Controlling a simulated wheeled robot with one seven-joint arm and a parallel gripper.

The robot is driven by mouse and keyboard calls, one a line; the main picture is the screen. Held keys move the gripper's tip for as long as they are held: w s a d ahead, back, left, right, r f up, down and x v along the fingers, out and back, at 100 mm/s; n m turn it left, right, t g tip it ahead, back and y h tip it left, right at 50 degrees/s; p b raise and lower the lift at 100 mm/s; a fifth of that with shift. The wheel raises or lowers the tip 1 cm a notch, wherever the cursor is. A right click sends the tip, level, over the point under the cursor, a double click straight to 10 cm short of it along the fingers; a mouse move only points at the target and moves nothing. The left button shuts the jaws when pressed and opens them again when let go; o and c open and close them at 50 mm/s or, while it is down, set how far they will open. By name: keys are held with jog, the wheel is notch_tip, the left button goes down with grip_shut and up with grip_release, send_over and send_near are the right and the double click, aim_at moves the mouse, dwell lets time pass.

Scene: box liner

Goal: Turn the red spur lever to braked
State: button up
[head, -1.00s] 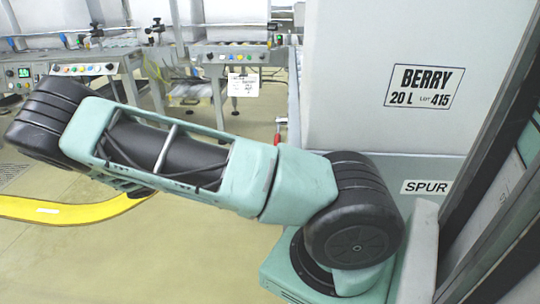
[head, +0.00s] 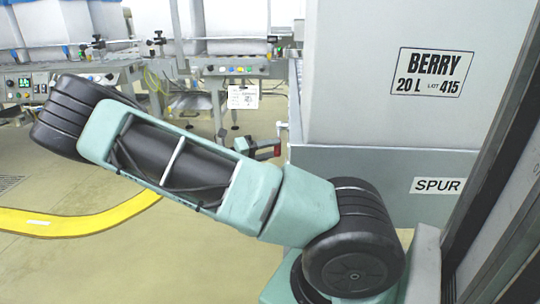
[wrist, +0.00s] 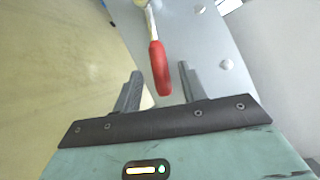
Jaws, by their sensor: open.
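The spur lever (wrist: 159,68) has a red grip on a pale metal shank. In the wrist view its red end reaches down into the gap between the two fingers of my gripper (wrist: 160,74). My gripper is open, with one finger on each side of the grip and no clear contact. In the head view my gripper (head: 265,146) is small and partly hidden behind my arm, and a bit of the red lever (head: 278,150) shows beside it, at the left edge of the grey base marked SPUR (head: 400,165).
A large pale box labelled BERRY (head: 350,80) stands on the grey base. Dark upright posts (head: 490,210) are close on the right. A yellow floor strip (head: 80,224) curves across open floor at the left. Conveyor benches (head: 230,66) stand behind.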

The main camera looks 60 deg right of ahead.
jog(key=shift+s+d, duration=0.2)
jog(key=shift+d, duration=0.05)
grip_shut()
